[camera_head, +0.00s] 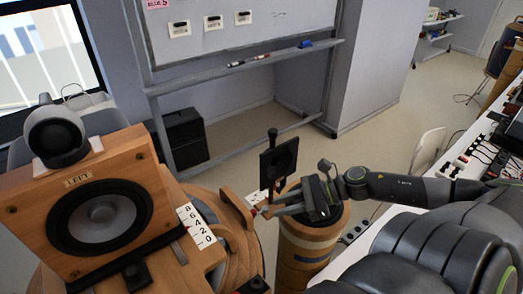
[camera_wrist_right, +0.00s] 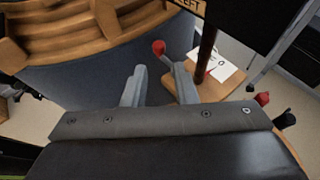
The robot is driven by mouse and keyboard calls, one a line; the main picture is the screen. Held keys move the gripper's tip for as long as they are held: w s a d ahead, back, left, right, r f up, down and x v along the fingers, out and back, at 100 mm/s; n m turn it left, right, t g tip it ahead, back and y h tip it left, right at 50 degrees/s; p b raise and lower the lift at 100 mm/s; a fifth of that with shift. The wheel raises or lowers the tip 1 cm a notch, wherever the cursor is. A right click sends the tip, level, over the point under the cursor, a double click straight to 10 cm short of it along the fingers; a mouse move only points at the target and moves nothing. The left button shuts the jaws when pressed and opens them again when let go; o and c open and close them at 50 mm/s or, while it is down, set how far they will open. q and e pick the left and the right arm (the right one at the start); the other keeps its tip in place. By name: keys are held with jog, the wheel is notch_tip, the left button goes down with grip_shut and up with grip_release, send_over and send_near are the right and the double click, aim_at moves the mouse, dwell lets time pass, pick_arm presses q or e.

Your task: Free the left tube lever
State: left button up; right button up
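A lever with a red knob (camera_wrist_right: 158,47) stands just beyond my right gripper's fingertips in the right wrist view. Part of its arm is hidden behind a finger, and I cannot tell whether they touch. My right gripper (camera_wrist_right: 157,78) is open, with a clear gap between its fingers. In the head view my right gripper (camera_head: 266,207) reaches left over a wood-toned cylinder (camera_head: 308,240), near a small red tip (camera_head: 253,212). The speaker (camera_head: 98,210) labelled LEFT stands at the left. My left gripper is not in view.
A black plate on a post (camera_head: 279,158) rises close behind my right gripper. A number card (camera_head: 197,224) lies beside the speaker. Another red knob (camera_wrist_right: 262,98) and dark knobs (camera_wrist_right: 285,120) show at the right in the wrist view. A white bench (camera_head: 385,240) is at the right.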

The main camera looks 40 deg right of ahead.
aim_at(261, 211)
jog(key=x, duration=0.3)
jog(key=shift+s+r+b, duration=0.1)
jog(key=shift+b, duration=0.2)
jog(key=shift+x, duration=1.85)
grip_shut()
